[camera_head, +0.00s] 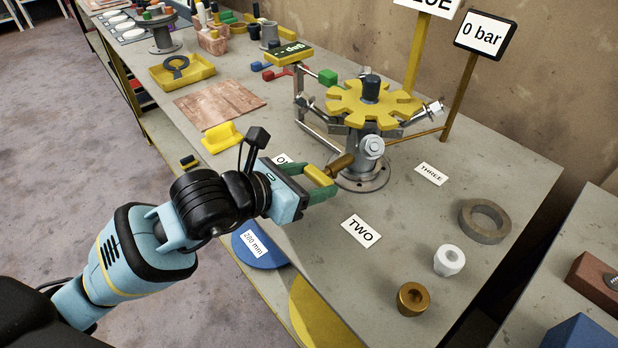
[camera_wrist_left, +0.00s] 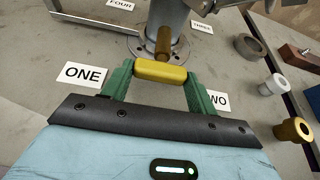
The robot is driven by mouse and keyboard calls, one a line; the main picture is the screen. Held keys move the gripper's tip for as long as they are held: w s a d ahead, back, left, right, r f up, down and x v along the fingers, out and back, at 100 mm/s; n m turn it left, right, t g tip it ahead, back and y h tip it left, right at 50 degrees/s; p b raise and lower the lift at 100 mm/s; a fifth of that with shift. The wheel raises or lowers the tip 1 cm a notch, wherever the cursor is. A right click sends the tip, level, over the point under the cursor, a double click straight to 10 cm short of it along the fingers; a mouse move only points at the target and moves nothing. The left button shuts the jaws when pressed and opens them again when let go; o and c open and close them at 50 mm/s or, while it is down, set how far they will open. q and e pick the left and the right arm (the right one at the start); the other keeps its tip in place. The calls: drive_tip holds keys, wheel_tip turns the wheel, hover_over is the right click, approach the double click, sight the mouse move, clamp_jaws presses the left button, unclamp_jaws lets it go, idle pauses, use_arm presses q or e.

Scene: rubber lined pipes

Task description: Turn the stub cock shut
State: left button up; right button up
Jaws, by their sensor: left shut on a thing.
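The stub cock is a short brass stub (camera_head: 342,162) with a yellow bar handle (camera_head: 317,174), low on the near side of the flanged pipe post (camera_head: 368,145). My left gripper (camera_head: 321,183) has green fingers and is shut on the yellow handle. In the left wrist view the handle (camera_wrist_left: 160,72) lies crosswise between the two fingertips, one at each end. The brass stub (camera_wrist_left: 165,46) runs from behind the handle toward the post's base flange. The handle sits across the line of the stub. My right gripper is in neither view.
A yellow notched wheel (camera_head: 372,104) tops the post, with bolts and metal links around it. Cards, including TWO (camera_head: 361,231) and THREE (camera_head: 431,174), lie around the base. A grey ring (camera_head: 485,221), white nut (camera_head: 449,261) and brass bush (camera_head: 412,299) stand at right. A sign reads 0 bar (camera_head: 485,37).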

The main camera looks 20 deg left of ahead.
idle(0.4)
use_arm(q)
drive_tip(key=o, duration=1)
drive_tip(key=shift+s+a, duration=0.1)
drive_tip(key=shift+s, duration=0.05)
drive_tip(key=v, duration=0.6)
drive_tip(key=shift+v, duration=0.8)
